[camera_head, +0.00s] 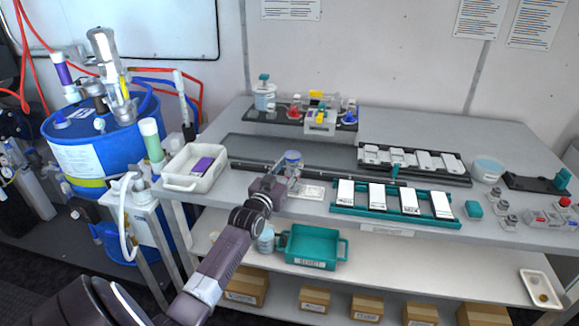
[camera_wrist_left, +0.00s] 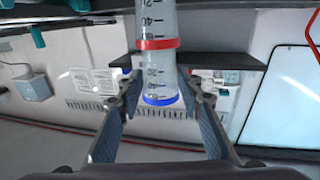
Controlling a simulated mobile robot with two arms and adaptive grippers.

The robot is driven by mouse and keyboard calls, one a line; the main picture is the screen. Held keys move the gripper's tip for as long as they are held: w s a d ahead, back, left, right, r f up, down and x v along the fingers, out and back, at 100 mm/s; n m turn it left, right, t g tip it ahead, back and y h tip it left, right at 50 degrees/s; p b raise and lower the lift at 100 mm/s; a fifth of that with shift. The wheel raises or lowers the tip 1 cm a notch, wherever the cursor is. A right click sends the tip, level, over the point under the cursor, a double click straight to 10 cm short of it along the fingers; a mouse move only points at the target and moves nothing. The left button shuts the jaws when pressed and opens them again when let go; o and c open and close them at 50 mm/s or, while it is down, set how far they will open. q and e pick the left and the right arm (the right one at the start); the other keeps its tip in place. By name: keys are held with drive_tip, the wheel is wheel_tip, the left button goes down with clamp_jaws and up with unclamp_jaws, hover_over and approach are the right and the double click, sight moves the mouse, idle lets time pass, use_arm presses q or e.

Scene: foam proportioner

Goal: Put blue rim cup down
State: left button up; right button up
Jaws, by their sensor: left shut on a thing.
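The blue rim cup (camera_head: 293,157) is a clear cup above the front part of the table, left of the middle. My left gripper (camera_head: 282,181) is shut on it from the front. In the left wrist view the clear graduated body of the cup (camera_wrist_left: 160,79) shows between the two fingers of the gripper (camera_wrist_left: 164,92), with its blue rim towards me. A red band circles the clear body further along. I cannot tell whether the cup's base touches the table. My right gripper is not in view.
A white tray (camera_head: 188,181) with a purple block stands to the left. A teal rack (camera_head: 384,215) with several white slabs lies to the right. A small white card (camera_head: 312,191) lies by the cup. A teal bin (camera_head: 344,250) sits on the lower shelf.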

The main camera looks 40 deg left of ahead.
use_arm(q)
drive_tip(key=shift+f+b, duration=0.35)
drive_tip(key=shift+f, duration=0.25)
drive_tip(key=o, duration=0.9)
drive_tip(key=shift+o, duration=0.2)
drive_tip(key=shift+r, duration=0.1)
drive_tip(key=shift+r, duration=0.25)
drive_tip(key=shift+r+p, duration=0.5)
drive_tip(key=b+v, duration=0.2)
drive_tip(key=v, duration=1)
drive_tip(key=shift+f, duration=0.2)
